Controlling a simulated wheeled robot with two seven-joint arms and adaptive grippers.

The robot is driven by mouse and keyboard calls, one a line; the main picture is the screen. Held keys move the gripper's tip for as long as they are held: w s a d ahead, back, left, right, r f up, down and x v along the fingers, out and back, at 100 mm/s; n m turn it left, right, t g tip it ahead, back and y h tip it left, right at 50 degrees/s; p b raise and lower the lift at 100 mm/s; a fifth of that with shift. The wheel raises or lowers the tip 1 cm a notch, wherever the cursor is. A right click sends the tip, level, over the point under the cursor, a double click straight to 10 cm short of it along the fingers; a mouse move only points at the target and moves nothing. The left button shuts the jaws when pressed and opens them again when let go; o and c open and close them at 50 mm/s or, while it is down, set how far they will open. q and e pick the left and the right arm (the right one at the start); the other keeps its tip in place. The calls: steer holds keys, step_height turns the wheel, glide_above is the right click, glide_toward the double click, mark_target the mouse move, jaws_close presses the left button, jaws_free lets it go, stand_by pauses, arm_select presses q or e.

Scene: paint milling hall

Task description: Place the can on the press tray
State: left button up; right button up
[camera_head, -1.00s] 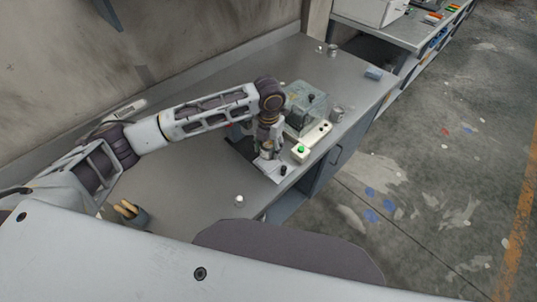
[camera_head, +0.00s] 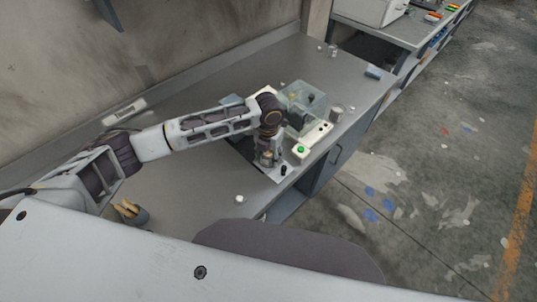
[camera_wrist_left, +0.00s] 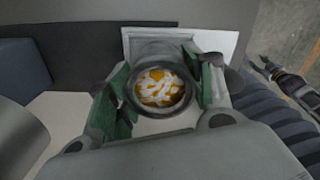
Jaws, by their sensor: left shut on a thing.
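The open can (camera_wrist_left: 160,88), with orange and white contents, sits upright between the green-padded fingers of my left gripper (camera_wrist_left: 160,95) in the wrist view. The fingers are shut on it from both sides. In the head view my left gripper (camera_head: 267,158) points down over a pale plate (camera_head: 279,174) with a black knob, which looks like the press tray. The plate also shows around the can in the wrist view (camera_wrist_left: 214,42). The can's base is hidden, so I cannot tell whether it touches the plate.
A press with a clear guard (camera_head: 310,99) stands just beyond the gripper. Beside it is a pale control box with a green button (camera_head: 302,150). A metal can (camera_head: 336,114), a small white object (camera_head: 239,198) and a dark holder (camera_head: 138,217) stand on the grey bench.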

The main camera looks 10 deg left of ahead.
arm_select(q)
steer(key=o, duration=1.1)
steer(key=shift+r+b, duration=0.65)
steer(key=shift+r, duration=5.4)
